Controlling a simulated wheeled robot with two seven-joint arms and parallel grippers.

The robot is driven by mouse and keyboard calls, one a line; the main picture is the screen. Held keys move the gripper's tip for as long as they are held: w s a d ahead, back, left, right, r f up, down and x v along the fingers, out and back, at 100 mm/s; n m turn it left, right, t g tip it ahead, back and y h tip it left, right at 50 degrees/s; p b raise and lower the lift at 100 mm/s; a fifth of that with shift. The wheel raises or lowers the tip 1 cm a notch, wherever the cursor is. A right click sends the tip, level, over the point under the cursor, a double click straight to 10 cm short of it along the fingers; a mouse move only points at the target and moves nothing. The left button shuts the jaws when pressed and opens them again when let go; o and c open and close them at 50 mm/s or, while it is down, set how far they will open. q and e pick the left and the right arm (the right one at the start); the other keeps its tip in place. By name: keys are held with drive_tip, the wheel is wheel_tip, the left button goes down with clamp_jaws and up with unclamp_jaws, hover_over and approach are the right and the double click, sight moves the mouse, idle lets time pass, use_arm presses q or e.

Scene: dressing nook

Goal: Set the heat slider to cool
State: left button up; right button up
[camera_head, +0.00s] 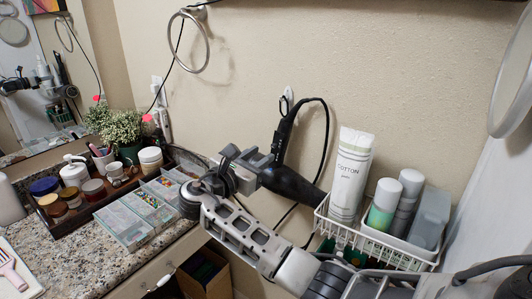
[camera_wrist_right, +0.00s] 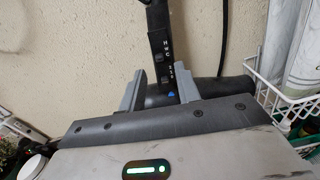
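A black hair dryer (camera_head: 288,182) hangs by a loop from a wall hook, handle up and barrel low. In the right wrist view its handle (camera_wrist_right: 159,40) shows a slider marked H, W, C (camera_wrist_right: 165,56) and a second marked switch (camera_wrist_right: 168,80) below it, with a blue spot under that. The letters are small and I cannot tell where the heat slider sits. My right gripper (camera_head: 255,160) is at the dryer's left. In the wrist view its fingers (camera_wrist_right: 175,88) are apart, one either side of the lower handle, not visibly squeezing it. My left gripper is out of view.
A white wire basket (camera_head: 378,247) with bottles and a tube (camera_head: 351,175) stands right of the dryer. A granite counter (camera_head: 75,262) with a tray of jars, clear organizer boxes (camera_head: 124,225) and a plant lies left. A towel ring (camera_head: 207,50) hangs above. The dryer's cord loops down the wall.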

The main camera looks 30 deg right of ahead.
use_arm(q)
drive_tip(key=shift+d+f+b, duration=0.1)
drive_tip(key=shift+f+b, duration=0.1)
drive_tip(key=shift+b, duration=0.35)
use_arm(e)
drive_tip(key=v, duration=1.2)
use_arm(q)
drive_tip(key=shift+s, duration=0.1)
use_arm(e)
drive_tip(key=shift+f, duration=0.1)
